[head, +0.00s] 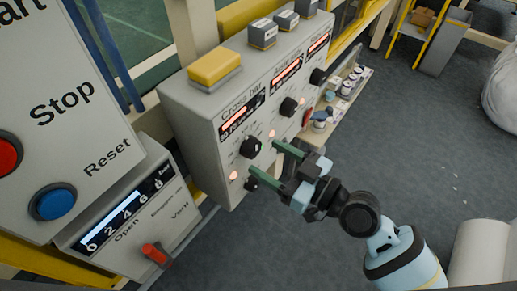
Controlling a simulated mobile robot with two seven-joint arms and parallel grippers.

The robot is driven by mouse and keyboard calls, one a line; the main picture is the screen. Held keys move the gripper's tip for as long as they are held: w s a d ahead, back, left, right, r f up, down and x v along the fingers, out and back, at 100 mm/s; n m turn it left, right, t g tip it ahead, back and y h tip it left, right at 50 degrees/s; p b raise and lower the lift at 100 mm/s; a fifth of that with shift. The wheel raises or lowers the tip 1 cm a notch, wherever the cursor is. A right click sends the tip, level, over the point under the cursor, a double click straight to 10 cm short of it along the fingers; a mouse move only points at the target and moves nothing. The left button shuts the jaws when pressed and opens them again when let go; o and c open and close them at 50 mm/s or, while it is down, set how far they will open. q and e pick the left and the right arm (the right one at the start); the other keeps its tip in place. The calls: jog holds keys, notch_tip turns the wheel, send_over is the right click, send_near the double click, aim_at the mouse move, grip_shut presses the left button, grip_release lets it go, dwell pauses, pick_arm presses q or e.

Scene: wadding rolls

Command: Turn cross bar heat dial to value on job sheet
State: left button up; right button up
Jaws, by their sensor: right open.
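I cannot tell whether either finger touches the dial. My left gripper is not in view. No job sheet can be made out.
A yellow button block (214,66) and small grey blocks (263,33) sit on top of the panel. At left stands a box with red (8,156) and blue (52,203) buttons and a vent lever (156,254). A shelf with jars (348,86) lies behind.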

aim_at(256, 152)
jog(key=shift+x, duration=1.2)
jog(key=shift+w+a, duration=0.35)
jog(key=shift+a, duration=0.25)
jog(key=shift+c, duration=0.3)
jog(key=c, duration=0.9)
